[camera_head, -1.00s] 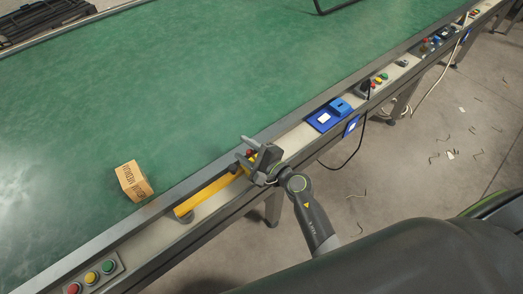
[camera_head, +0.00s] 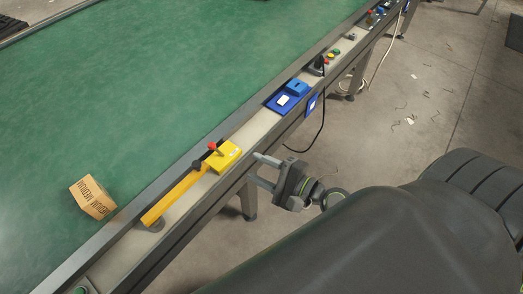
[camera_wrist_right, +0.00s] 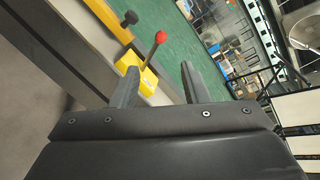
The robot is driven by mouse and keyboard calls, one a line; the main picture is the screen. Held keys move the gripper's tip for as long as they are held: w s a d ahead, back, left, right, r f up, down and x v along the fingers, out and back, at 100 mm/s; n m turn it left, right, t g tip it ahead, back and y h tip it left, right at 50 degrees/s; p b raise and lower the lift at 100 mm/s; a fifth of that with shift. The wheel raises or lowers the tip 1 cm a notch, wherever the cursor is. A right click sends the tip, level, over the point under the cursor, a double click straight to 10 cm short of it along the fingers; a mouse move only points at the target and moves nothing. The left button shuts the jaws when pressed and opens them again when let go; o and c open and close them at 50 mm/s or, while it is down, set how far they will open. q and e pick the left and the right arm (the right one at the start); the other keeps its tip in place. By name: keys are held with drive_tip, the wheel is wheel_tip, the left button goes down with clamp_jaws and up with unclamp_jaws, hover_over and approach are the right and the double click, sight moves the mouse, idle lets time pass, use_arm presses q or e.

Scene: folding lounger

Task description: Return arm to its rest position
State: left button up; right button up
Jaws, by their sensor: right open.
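My right gripper (camera_head: 262,171) is open and empty in the head view, just off the near edge of the conveyor rail and apart from it. In the right wrist view its two dark fingers (camera_wrist_right: 160,85) stand apart with nothing between them. A yellow unit with a red-knobbed lever (camera_head: 226,156) sits on the rail left of the gripper. It also shows in the right wrist view, where the red knob (camera_wrist_right: 161,37) stands up beyond the fingers. My left gripper is in neither view.
The green conveyor belt (camera_head: 190,80) carries a small cardboard box (camera_head: 93,198) at lower left. A blue device (camera_head: 288,97) and a button box (camera_head: 331,58) sit on the rail (camera_head: 260,128). A black cable hangs below it. Grey floor (camera_head: 400,130) on the right is mostly open, with small scraps.

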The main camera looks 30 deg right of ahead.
idle(0.6)
drive_tip(key=s+d+f+m+g+h, duration=0.1)
drive_tip(key=d+f+m+h, duration=0.2)
drive_tip(key=f+m, duration=0.65)
drive_tip(key=s+d+f+m+g+h, duration=0.1)
drive_tip(key=d+f+m+h, duration=0.15)
drive_tip(key=f+m, duration=0.75)
drive_tip(key=s+d+f+m+g+h, duration=0.15)
drive_tip(key=d+f+m, duration=0.25)
drive_tip(key=f+m, duration=0.6)
drive_tip(key=s+f+m+g, duration=0.5)
drive_tip(key=s+f+m, duration=0.4)
drive_tip(key=s+m, duration=0.2)
drive_tip(key=s+d+f+m+g+h, duration=0.1)
drive_tip(key=s+f+m+g, duration=0.4)
drive_tip(key=s+f+m, duration=0.4)
drive_tip(key=s+m, duration=0.3)
drive_tip(key=s, duration=0.3)
drive_tip(key=shift+h, duration=0.3)
